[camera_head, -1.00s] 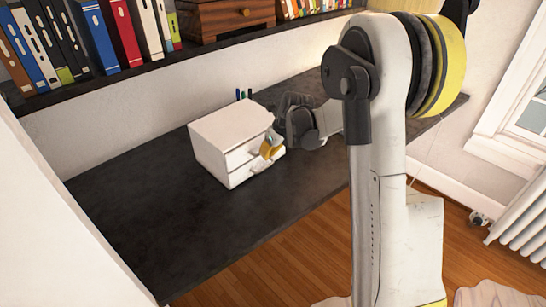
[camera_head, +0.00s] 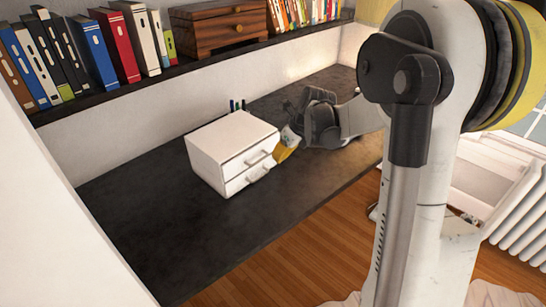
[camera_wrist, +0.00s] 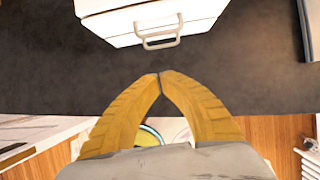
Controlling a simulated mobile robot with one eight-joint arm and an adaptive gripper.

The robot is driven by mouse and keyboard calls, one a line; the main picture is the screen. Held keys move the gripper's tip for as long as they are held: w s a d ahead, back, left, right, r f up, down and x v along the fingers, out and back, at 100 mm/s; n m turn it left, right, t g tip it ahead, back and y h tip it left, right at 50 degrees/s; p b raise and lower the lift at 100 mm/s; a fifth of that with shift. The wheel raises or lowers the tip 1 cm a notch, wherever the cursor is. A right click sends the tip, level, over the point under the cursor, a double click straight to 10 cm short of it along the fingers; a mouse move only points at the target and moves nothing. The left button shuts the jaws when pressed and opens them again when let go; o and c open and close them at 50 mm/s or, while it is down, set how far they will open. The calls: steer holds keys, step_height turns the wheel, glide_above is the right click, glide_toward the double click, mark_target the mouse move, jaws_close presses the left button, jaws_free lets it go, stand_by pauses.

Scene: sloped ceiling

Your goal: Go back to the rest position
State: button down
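My gripper (camera_head: 284,152) is just right of the front of a small white two-drawer unit (camera_head: 215,135) on the dark desk. In the wrist view my gripper's yellow fingers (camera_wrist: 160,76) meet at their tips, with nothing seen pinched there. The drawer unit also shows at the top of the wrist view (camera_wrist: 110,27), with a grey handle (camera_wrist: 158,38) ahead of the fingertips and a gap of desk between. Both drawers look shut. A round, pale green-rimmed shape shows between the fingers; I cannot tell what it is.
The dark desk (camera_head: 190,250) is clear in front of the unit. A shelf above holds several books (camera_head: 98,50) and a wooden box (camera_head: 215,32). Pens (camera_head: 237,105) stand behind the unit. A white radiator (camera_head: 520,215) is at the right.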

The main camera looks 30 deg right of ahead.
steer(key=shift+d+r, duration=0.1)
steer(key=shift+r, duration=0.1)
steer(key=s+a+r+n+h, duration=0.1)
steer(key=s+a+r+n, duration=0.75)
steer(key=s+n, duration=0.4)
steer(key=s+a+n+t, duration=0.1)
steer(key=s+a+n, duration=0.2)
steer(key=s+n, duration=0.3)
steer(key=s+a+n+t, duration=0.1)
steer(key=s+n, duration=0.5)
steer(key=n, duration=0.7)
steer(key=shift+a+h, duration=0.4)
steer(key=shift+a, duration=0.5)
steer(key=shift+f, duration=0.1)
